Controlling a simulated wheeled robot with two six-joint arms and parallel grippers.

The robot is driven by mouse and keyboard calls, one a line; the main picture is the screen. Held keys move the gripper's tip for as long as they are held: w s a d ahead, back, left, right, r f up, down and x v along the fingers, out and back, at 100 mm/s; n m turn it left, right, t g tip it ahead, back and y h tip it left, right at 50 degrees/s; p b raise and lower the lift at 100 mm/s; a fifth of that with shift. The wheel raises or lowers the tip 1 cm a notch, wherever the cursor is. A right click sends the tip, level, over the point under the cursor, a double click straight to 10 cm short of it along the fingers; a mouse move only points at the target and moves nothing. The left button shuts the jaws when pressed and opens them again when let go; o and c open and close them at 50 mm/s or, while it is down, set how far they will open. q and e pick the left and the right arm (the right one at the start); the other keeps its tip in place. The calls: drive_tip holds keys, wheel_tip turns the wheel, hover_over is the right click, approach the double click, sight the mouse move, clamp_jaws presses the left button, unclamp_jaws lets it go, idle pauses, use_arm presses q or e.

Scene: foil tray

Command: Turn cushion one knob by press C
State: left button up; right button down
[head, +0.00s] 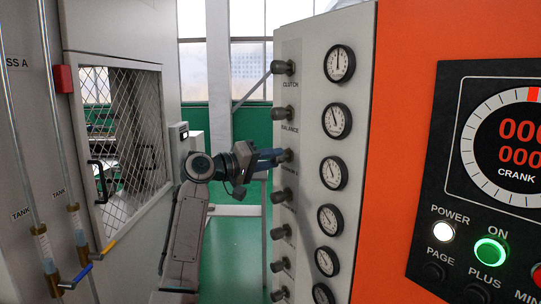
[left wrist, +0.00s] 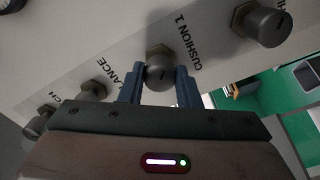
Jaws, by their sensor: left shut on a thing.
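The cushion one knob (left wrist: 160,72) is a dark grey round knob on a brass hex base, with "CUSHION 1" printed beside it on the pale panel. In the head view the knob (head: 287,156) is third from the top in a column of knobs. My left gripper (head: 272,158) reaches it from the left. In the left wrist view the blue fingers of the gripper (left wrist: 160,88) stand on either side of the knob, shut on it. The dial gauge (head: 334,173) to its right has a white face and dark needle. My right gripper is in neither view.
The balance knob (head: 285,114) and clutch knob (head: 283,67) stick out above, and more knobs below. An orange cabinet (head: 402,130) with a counter and lit buttons is at right. A mesh door (head: 125,140) with a black handle is at left.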

use_arm(q)
drive_tip(key=shift+n+p, duration=1)
drive_tip(key=shift+n, duration=1)
drive_tip(key=o, duration=1)
drive_tip(key=shift+a, duration=0.1)
drive_tip(key=shift+s+a+f, duration=0.1)
drive_tip(key=shift+s+a, duration=0.1)
drive_tip(key=shift+a, duration=0.05)
drive_tip(key=shift+b+v, duration=2.45)
drive_tip(key=shift+v, duration=2.55)
